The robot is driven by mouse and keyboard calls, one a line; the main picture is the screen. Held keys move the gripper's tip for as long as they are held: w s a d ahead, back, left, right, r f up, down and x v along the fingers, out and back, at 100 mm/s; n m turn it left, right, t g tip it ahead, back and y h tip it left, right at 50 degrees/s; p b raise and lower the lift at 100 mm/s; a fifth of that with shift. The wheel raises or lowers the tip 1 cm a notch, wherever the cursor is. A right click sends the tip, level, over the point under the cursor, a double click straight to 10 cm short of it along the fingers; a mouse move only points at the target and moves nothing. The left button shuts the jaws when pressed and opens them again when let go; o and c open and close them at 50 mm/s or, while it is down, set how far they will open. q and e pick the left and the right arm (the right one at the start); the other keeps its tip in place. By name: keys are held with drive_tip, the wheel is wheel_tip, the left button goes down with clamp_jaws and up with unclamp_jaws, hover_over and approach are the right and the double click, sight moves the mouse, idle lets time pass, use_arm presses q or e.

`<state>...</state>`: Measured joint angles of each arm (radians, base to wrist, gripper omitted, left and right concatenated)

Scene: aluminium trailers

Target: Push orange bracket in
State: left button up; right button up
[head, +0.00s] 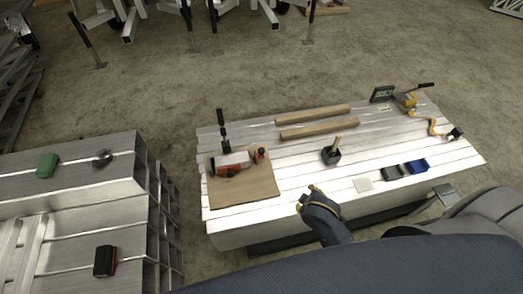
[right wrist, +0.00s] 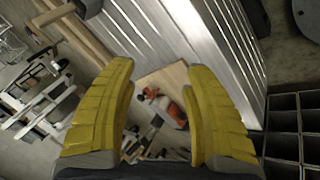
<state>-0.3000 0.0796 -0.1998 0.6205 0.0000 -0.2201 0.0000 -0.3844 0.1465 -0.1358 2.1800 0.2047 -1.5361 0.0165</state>
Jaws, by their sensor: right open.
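A brown board (head: 245,197) lies on the left end of the aluminium bench. On it sits a pale block with an orange part (head: 229,170), which I take to be the orange bracket; a dark upright handle stands behind it. A small orange piece (head: 260,153) is at its right. My right gripper (head: 306,197) is open and empty at the bench's front edge, to the right of the board and apart from it. In the right wrist view its yellow fingers (right wrist: 158,72) are spread, with the orange part (right wrist: 177,112) showing between them. My left gripper is not in view.
Two wooden bars (head: 312,115) lie at the back of the bench. A black holder (head: 331,155), a blue box (head: 416,166) and a yellow tool (head: 405,100) are further right. A stack of aluminium profiles (head: 80,190) stands at left, across a gap.

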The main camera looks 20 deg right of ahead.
drive_tip(key=w+a+r+g+y, duration=0.1)
drive_tip(key=w+a+y, duration=0.2)
drive_tip(key=w, duration=1.5)
drive_tip(key=g+y, duration=0.2)
approach(261, 150)
drive_tip(key=shift+n, duration=0.4)
drive_tip(key=x, duration=0.9)
drive_tip(key=shift+w+f, duration=0.1)
drive_tip(key=shift+f, duration=0.3)
drive_tip(key=shift+y, duration=0.3)
clamp_jaws()
